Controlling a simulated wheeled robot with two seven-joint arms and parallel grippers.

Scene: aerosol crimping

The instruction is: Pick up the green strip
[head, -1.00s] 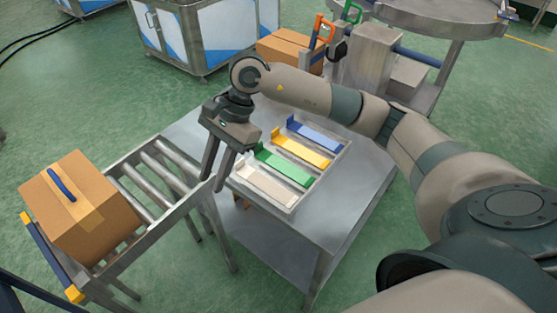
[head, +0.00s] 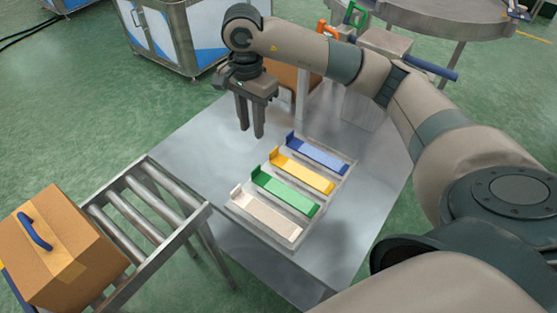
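The green strip (head: 286,194) lies in a shallow grey tray (head: 328,203) on the metal table, between the white strip (head: 266,217) and the yellow strip (head: 304,173). It has a raised tab at its left end. My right gripper (head: 251,133) hangs fingers-down above the table, up and to the left of the tray in the head view. Its two fingers are apart with nothing between them, and it is clear of the green strip. My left gripper is not in view.
A blue strip (head: 318,154) lies at the far end of the tray. A roller conveyor (head: 152,205) with a cardboard box (head: 65,250) stands at the left. Bare tabletop (head: 200,140) lies left of the tray. Another cardboard box (head: 285,82) is behind the table.

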